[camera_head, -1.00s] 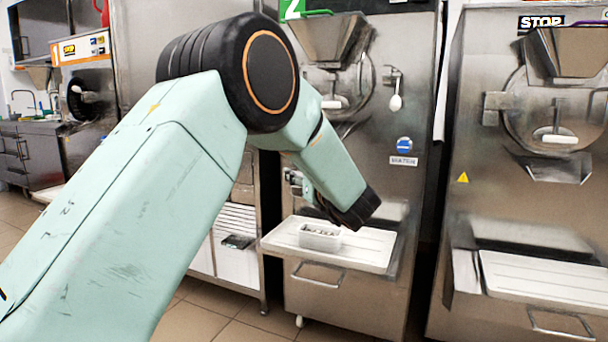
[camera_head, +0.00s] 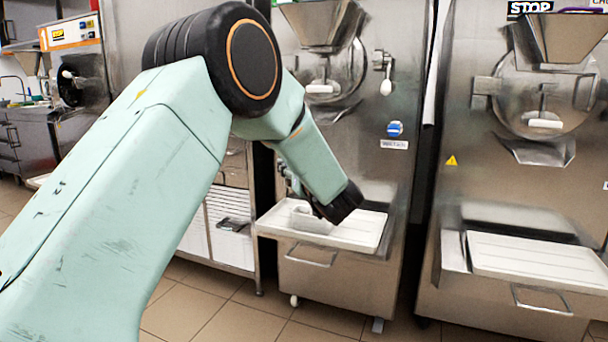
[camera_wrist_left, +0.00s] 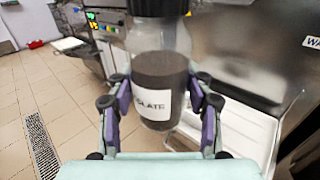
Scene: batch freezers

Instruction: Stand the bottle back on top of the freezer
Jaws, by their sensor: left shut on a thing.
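The bottle looks roughly upright there. The freezer's top is cut off by the upper picture edge. My right gripper is not in view.
Tiled floor (camera_head: 235,318) is open in front.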

